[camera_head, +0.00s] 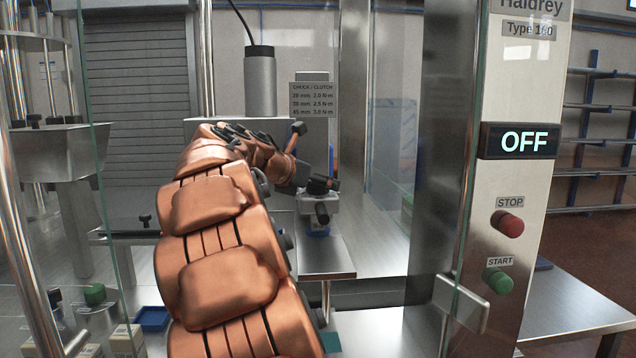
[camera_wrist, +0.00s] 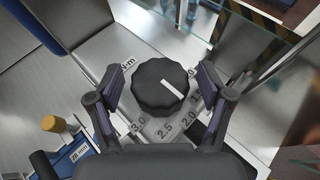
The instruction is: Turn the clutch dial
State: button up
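The clutch dial (camera_wrist: 158,88) is a black scalloped knob with a white pointer line on the right part of its face. A grey scale plate (camera_wrist: 155,128) under it carries 3.0, 2.5 and 2.0 from left to right; further marks on the right are partly covered. In the wrist view my gripper (camera_wrist: 160,88) is open, with one finger on each side of the dial and a visible gap at both. I cannot tell exactly which value the pointer faces. In the head view my copper-coloured arm reaches into the machine and the dial cannot be made out.
The display (camera_head: 520,141) reads OFF, above the red STOP button (camera_head: 508,223) and green START button (camera_head: 497,280). A 28 mm label (camera_wrist: 81,154) lies lower left.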

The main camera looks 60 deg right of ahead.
jog(key=c, duration=1.1)
jog(key=shift+r+m+g+p, duration=0.15)
jog(key=shift+m+g+p, duration=0.2)
jog(key=shift+p, duration=0.35)
jog(key=m+g+p, duration=0.1)
jog(key=g+p, duration=0.1)
jog(key=p, duration=0.1)
jog(key=m+g+y+p, duration=0.1)
jog(key=m+g+p, duration=0.1)
jog(key=p, duration=0.1)
jog(key=shift+r+y+p, duration=0.2)
jog(key=shift+y+p, duration=0.1)
jog(key=shift+p, duration=0.05)
jog(key=m+g+y+p, duration=0.1)
jog(key=m+g+p, duration=0.1)
jog(key=p, duration=0.3)
jog(key=shift+f+m+y, duration=0.15)
jog(key=shift+m+y, duration=0.15)
jog(key=shift+m, duration=0.15)
jog(key=shift+f+m+g+y+p, duration=0.1)
jog(key=shift+m+g+y+p, duration=0.4)
jog(key=shift+p, duration=0.3)
jog(key=shift+f+g, duration=0.1)
jog(key=shift+g, duration=0.25)
jog(key=o, duration=1.2)
